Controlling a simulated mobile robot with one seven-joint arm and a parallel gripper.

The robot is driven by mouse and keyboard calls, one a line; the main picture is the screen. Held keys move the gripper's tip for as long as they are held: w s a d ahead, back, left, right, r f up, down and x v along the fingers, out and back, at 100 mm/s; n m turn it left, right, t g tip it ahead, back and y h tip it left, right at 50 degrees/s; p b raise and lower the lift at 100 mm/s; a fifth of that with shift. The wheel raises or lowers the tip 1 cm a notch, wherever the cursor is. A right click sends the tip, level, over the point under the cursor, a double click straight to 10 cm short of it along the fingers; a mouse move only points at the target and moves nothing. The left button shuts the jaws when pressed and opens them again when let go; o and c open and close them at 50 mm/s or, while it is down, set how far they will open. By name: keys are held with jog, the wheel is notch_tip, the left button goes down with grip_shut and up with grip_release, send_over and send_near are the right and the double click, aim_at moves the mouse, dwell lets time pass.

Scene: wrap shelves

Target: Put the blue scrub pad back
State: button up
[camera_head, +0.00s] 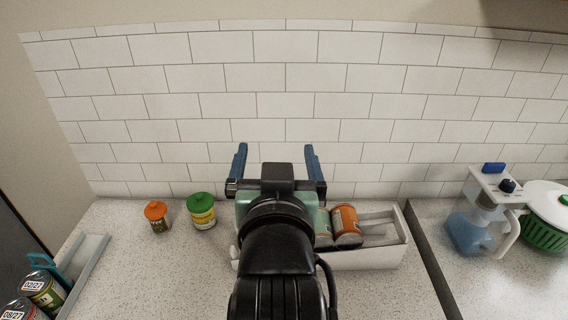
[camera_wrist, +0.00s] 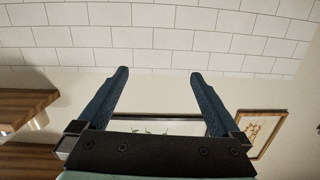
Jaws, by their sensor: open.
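A small blue block (camera_head: 493,168), which looks like the blue scrub pad, rests on top of a white appliance (camera_head: 490,183) at the right. I cannot be sure that it is the pad. My gripper (camera_head: 275,155) is up in front of the tiled wall, well to the left of the block. Its two blue fingers are wide apart with nothing between them. In the wrist view the open fingers (camera_wrist: 158,75) point at bare wall, and no pad shows there.
A white bin (camera_head: 365,258) with cans stands under my arm, partly hidden. Two lidded jars (camera_head: 201,211) stand left of it. A tray (camera_head: 87,262) with cans is at far left. A white-lidded green basket (camera_head: 545,232) is at far right. Wooden shelves (camera_wrist: 40,107) show in the wrist view.

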jog(key=s+r+t, duration=0.3)
jog(key=s+r, duration=0.1)
jog(key=r, duration=0.5)
jog(key=s+r+t, duration=0.4)
jog(key=r, duration=0.5)
jog(key=s+d+r+t, duration=0.1)
jog(key=s+r+t, duration=0.2)
jog(key=r, duration=0.6)
jog(key=shift+s+r+t+h, duration=0.25)
jog(key=shift+s+t+h, duration=0.05)
jog(key=shift+s, duration=0.5)
